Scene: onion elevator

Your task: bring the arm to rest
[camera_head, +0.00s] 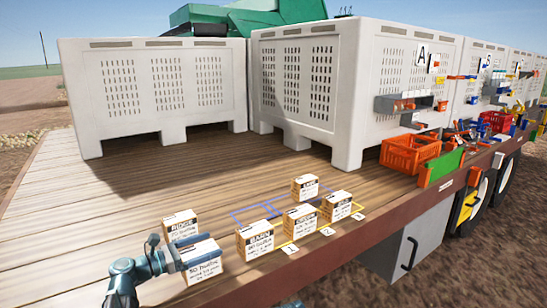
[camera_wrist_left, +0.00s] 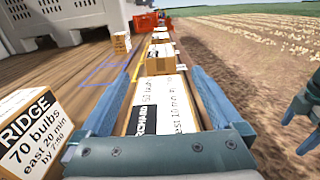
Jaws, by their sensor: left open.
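My left gripper (camera_head: 178,243) is low over the near edge of the wooden deck at the lower left of the head view. Its jaws are open, with a blue finger on each side of the ORCHARD box (camera_wrist_left: 160,115) in the left wrist view. Whether they touch the box I cannot tell. In the head view this box (camera_head: 202,262) stands on the deck, partly behind the gripper. The RIDGE box (camera_head: 180,224) stands just behind it. Part of my right gripper (camera_wrist_left: 306,118) shows at the right edge of the left wrist view; its jaw state is unclear.
Several more labelled boxes stand to the right, among them a near one (camera_head: 254,240) and a rear one (camera_head: 304,187), near blue and yellow outlines and number tags. Large white crates (camera_head: 155,90) stand behind. Deck at left is clear.

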